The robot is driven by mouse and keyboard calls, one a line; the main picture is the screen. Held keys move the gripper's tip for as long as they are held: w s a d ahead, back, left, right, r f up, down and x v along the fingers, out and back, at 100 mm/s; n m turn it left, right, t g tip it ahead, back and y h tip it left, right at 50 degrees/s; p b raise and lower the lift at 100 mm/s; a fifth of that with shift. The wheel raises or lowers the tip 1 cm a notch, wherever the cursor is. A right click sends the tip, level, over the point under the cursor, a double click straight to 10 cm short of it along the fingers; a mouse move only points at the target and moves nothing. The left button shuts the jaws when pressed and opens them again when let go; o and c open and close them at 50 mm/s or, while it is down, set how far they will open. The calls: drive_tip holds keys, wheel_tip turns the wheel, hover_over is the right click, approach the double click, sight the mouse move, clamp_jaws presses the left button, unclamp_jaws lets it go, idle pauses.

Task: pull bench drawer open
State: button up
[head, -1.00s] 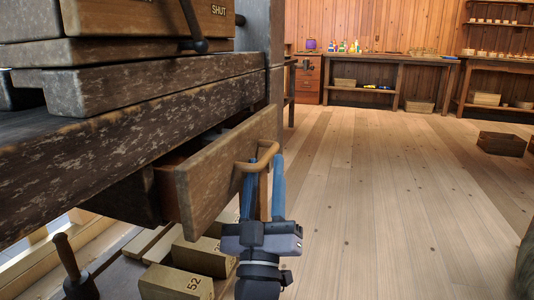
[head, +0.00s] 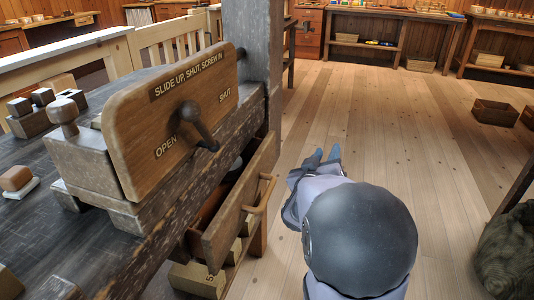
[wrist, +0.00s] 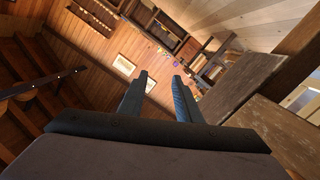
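The bench drawer (head: 242,200) stands pulled out from under the dark workbench (head: 45,180), with its interior partly in view. Its front carries a wooden bar handle (head: 262,196). My gripper (head: 322,157) is to the right of the handle and apart from it, over the floor. In the wrist view my gripper (wrist: 160,76) shows two blue-grey fingers spread apart with nothing between them. The drawer and its handle cannot be made out in the wrist view.
A lettered wooden board (head: 182,115) with a dark lever (head: 196,125) stands on the bench above the drawer. Wooden blocks (head: 198,280) lie below the drawer. A green sack (head: 508,250) is at the right. The plank floor between is open.

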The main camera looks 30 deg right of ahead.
drive_tip(key=w+a+r+g+y+p, duration=0.15)
drive_tip(key=w+a+y+p, duration=0.3)
drive_tip(key=p, duration=0.55)
drive_tip(key=m+g+y+p, duration=0.5)
drive_tip(key=g+y+p, duration=0.4)
drive_tip(key=p, duration=1.4)
approach(267, 193)
drive_tip(key=t+y, duration=0.1)
drive_tip(key=shift+w+a+f, duration=0.1)
drive_tip(key=shift+w+f, duration=0.05)
drive_tip(key=shift+f, duration=1.8)
drive_tip(key=shift+w+a+f, duration=0.1)
drive_tip(key=shift+f, duration=1.85)
